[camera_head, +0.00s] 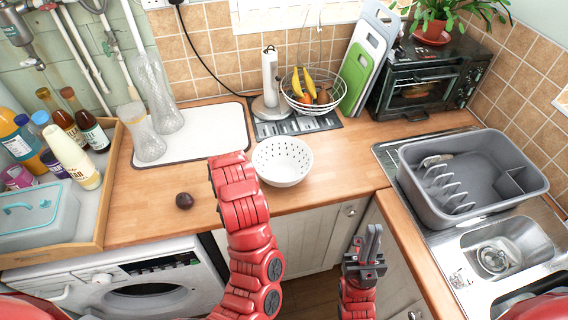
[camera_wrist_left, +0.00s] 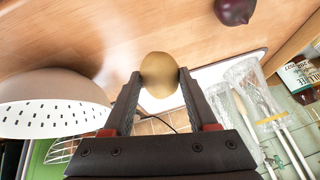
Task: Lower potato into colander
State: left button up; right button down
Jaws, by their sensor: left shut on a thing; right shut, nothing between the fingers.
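The white colander (camera_head: 282,162) stands upright on the wooden counter, its visible inside empty. It also shows at the left of the left wrist view (camera_wrist_left: 50,92). The tan potato (camera_wrist_left: 160,66) is pinched between the fingertips of my left gripper (camera_wrist_left: 160,84), apart from the colander and to its side. In the head view my red left arm hides the left gripper and the potato, just left of the colander. My right gripper (camera_head: 367,246) is shut and empty, in front of the cabinet doors below the counter.
A dark purple onion (camera_head: 184,200) lies on the counter to the left. Behind the colander stand a wire fruit basket (camera_head: 312,92) and a paper-towel holder (camera_head: 270,80). Glass vases (camera_head: 150,140) stand on a white tray (camera_head: 205,135). A grey dish rack (camera_head: 470,175) is at right.

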pick_arm(q)
jog(key=w+d+r+b, duration=0.1)
jog(key=w+d+r, duration=0.2)
jog(key=d, duration=0.5)
jog(key=w+d+r+b, duration=0.2)
jog(key=d+r, duration=0.3)
jog(key=d, duration=0.4)
jog(key=shift+w+d+r, duration=0.3)
jog(key=shift+w, duration=0.1)
jog(key=shift+a+b, duration=0.1)
jog(key=shift+b, duration=0.2)
jog(key=shift+w+a+b, duration=0.2)
jog(key=shift+w+b, duration=0.1)
jog(key=shift+w, duration=0.15)
